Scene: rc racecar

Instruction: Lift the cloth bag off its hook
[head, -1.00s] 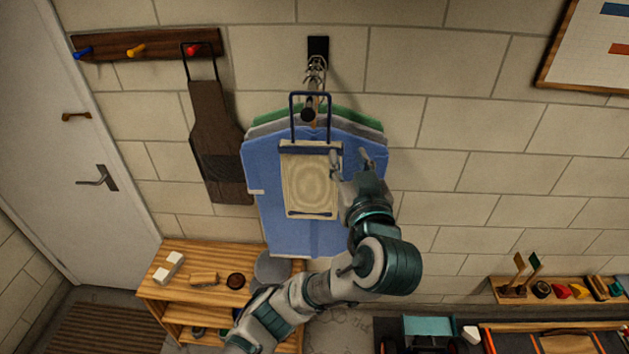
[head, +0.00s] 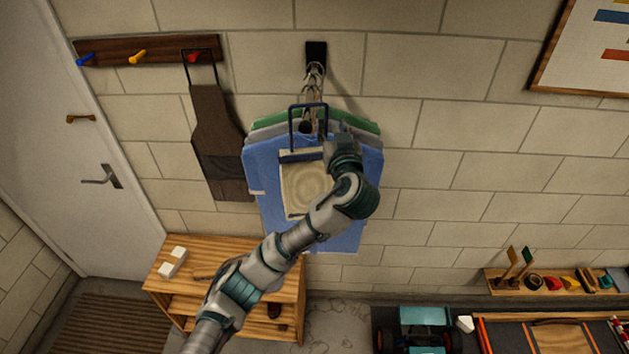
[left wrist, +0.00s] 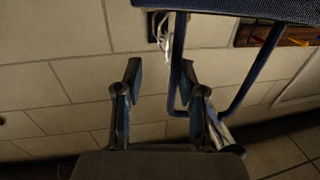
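The cream cloth bag (head: 302,192) hangs in front of blue, grey and green cloths, with a dark blue band at its top. Its dark blue handle loop (head: 308,106) rises around the dark hook end below the black wall mount (head: 316,54). My left gripper (head: 328,143) is at the bag's upper right; my wrist hides its fingers and part of the bag. In the left wrist view my left gripper (left wrist: 160,74) is open, and one side of the handle loop (left wrist: 176,85) passes close beside the right-hand finger. I cannot tell whether they touch. My right gripper is not in view.
A dark apron (head: 219,145) hangs from a peg rail (head: 150,50) at left. A wooden shelf unit (head: 222,252) stands below, partly behind my left arm. A workbench with a teal vehicle (head: 420,328) is at lower right.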

